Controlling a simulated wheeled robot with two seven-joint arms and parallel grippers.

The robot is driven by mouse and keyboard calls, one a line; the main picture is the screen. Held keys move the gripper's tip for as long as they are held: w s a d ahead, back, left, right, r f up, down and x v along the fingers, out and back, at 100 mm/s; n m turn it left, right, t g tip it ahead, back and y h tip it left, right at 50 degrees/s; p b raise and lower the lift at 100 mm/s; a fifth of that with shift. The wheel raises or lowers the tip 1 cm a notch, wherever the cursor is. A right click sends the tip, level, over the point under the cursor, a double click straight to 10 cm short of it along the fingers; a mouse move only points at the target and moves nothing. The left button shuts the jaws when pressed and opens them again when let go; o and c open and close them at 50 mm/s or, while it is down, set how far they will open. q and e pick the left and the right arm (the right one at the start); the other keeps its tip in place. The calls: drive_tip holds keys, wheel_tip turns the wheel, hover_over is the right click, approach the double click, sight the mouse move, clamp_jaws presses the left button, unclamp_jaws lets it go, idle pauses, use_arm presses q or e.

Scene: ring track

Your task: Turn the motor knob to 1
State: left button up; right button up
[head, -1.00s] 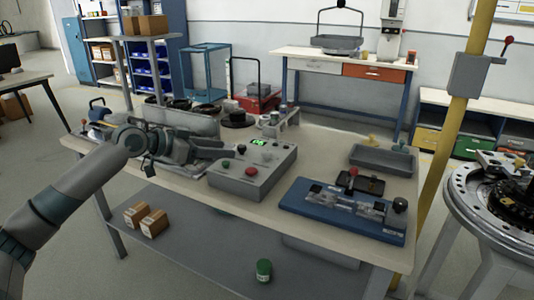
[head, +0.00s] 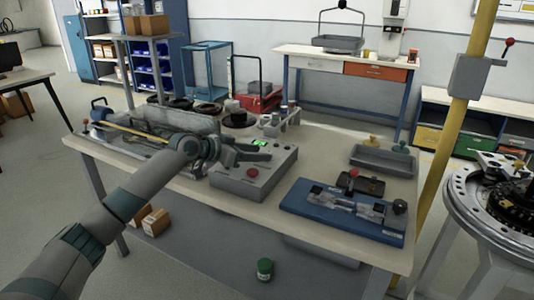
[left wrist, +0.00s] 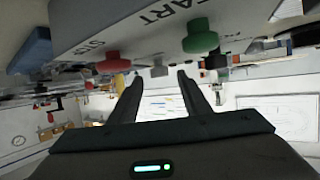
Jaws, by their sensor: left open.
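The motor knob cannot be picked out clearly in the head view; the gripper covers part of the panel. In the left wrist view, the box (left wrist: 120,22) appears upside down with a red button (left wrist: 113,63) and a green button (left wrist: 200,38). A small grey knob (left wrist: 158,68) shows beyond the open fingers, between them in the picture.
A blue fixture (head: 330,211) lies right of the box, with a grey tray (head: 383,160) behind it. A long clear-topped unit (head: 150,125) stands to the left. A yellow post (head: 444,160) rises at the bench's right end. Bare bench top separates box and fixture.

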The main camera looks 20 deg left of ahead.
use_arm(q)
drive_tip(key=shift+x, duration=2.2)
drive_tip(key=shift+f, duration=0.1)
drive_tip(key=c, duration=1)
